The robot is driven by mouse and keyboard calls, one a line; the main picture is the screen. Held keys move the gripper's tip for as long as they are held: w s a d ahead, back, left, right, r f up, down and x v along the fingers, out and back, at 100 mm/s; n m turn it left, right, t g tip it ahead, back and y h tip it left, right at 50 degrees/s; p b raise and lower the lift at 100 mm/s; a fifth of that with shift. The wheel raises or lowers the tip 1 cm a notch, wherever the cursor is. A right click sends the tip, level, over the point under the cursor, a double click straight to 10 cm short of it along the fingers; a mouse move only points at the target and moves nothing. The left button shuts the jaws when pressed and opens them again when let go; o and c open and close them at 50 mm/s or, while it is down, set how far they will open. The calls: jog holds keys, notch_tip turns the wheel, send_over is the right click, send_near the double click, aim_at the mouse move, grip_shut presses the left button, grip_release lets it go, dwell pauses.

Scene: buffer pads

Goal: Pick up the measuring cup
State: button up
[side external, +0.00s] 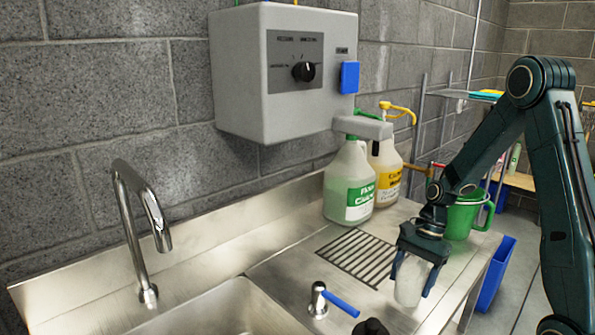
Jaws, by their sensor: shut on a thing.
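The measuring cup (410,281) is whitish and translucent. It is upright, between the fingers of my gripper (412,275), near the right end of the steel counter. My gripper points down and is shut on the cup, with one finger on each side. The palm hides the cup's top. I cannot tell whether the cup's base touches the counter.
A green jug (462,217) stands close behind my gripper. Two chemical bottles (349,184) (388,170) stand by the wall. A drain grate (358,256) and a blue-handled valve (318,300) lie to the left. A sink (225,312) and faucet (140,225) are further left.

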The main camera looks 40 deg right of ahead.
notch_tip(320, 180, up, 19)
dwell(0.6)
jog(key=shift+f, duration=0.1)
dwell(0.5)
jog(key=w+d+f, duration=0.4)
jog(key=w+f, duration=0.1)
jog(key=w, duration=0.4)
jog(key=w+d+f, duration=0.4)
jog(key=w+f, duration=0.2)
jog(key=w, duration=0.3)
jog(key=shift+f, duration=0.2)
jog(key=shift+f, duration=4)
jog(key=shift+f, duration=0.15)
